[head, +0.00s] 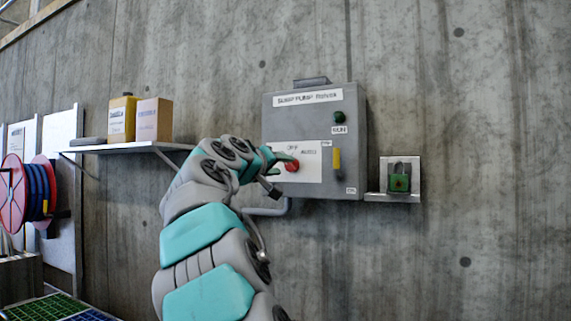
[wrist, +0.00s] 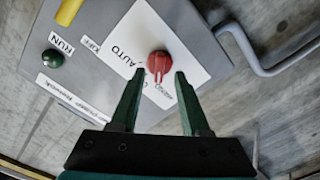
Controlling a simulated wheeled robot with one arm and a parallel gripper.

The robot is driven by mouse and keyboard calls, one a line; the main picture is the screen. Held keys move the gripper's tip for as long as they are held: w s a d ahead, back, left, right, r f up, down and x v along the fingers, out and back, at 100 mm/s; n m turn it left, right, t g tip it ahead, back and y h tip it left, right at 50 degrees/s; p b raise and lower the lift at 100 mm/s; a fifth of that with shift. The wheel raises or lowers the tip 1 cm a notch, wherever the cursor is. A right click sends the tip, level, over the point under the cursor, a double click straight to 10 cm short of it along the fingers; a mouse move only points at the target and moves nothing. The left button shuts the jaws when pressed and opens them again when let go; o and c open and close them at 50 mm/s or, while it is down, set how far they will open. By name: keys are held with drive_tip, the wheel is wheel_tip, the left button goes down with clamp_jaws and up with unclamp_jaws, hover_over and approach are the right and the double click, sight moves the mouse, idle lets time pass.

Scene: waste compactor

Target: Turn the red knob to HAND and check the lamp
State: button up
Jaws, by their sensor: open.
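The red knob (head: 291,166) is on the white label plate of a grey control box (head: 314,98) on the wall. In the wrist view, the knob (wrist: 159,64) lies just beyond and between my open fingertips (wrist: 159,74), with no clear contact. Its pale pointer mark faces down in that view, toward the HAND lettering; I cannot tell whether it is exactly at HAND or nearer OFF. AUTO reads to its upper left. The RUN lamp (head: 339,117) is dark green and looks unlit, also in the wrist view (wrist: 52,58). My gripper (head: 284,167) partly covers the plate's left side.
A yellow switch handle (head: 337,159) is right of the knob. A grey conduit (head: 268,211) runs below the box.

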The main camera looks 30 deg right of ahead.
sight(290, 165)
drive_tip(key=shift+x, duration=1.3)
clamp_jaws()
